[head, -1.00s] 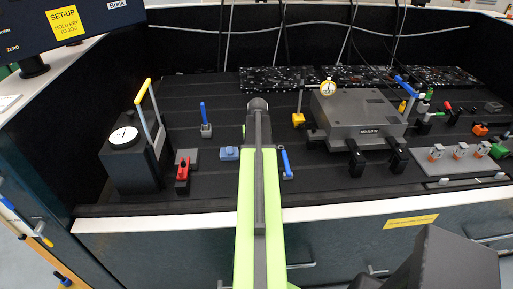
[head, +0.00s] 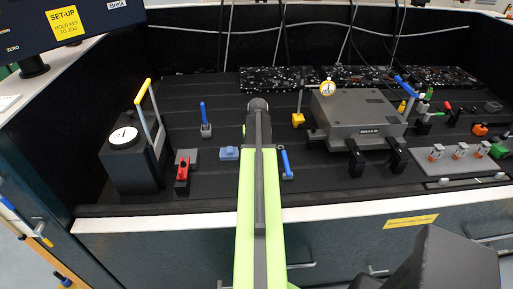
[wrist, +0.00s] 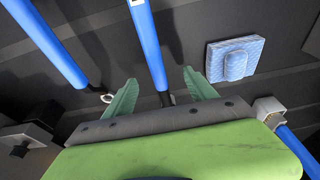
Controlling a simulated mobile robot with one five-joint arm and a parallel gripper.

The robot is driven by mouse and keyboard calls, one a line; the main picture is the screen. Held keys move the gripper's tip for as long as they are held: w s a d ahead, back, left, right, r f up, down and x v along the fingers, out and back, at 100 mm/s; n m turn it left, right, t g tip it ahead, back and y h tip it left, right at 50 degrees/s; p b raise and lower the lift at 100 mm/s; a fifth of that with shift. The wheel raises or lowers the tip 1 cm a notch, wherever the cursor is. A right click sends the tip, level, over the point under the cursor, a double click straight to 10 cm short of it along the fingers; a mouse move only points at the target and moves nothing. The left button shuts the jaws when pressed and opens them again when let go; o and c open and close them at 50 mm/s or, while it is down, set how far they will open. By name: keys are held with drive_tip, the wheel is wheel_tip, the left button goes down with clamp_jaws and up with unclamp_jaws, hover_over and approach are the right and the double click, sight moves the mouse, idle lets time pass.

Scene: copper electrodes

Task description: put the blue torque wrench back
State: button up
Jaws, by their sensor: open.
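In the wrist view, a blue-handled tool with a white label (wrist: 149,45) lies with its dark lower end between the fingers of my gripper (wrist: 160,77). The fingers are spread apart; I cannot tell whether they touch it. A second blue-handled tool (wrist: 45,40), ending in a metal ring, lies to the left, outside the fingers. I cannot tell for certain which is the torque wrench. In the head view, one blue handle (head: 286,162) shows just right of my arm. My fingers are hidden behind the arm there.
A blue block (head: 229,153) lies left of my arm. Beyond it, another blue handle (head: 203,112) stands in a grey holder (head: 206,131). A red-handled clamp (head: 182,170) and a dial box (head: 128,160) are farther left. A large grey machine block (head: 358,120) stands to the right.

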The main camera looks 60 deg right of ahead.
drive_tip(key=shift+p+v, duration=2.9)
drive_tip(key=shift+v, duration=0.1)
drive_tip(key=shift+r, duration=0.1)
drive_tip(key=p+v, duration=1.7)
drive_tip(key=shift+s, duration=0.1)
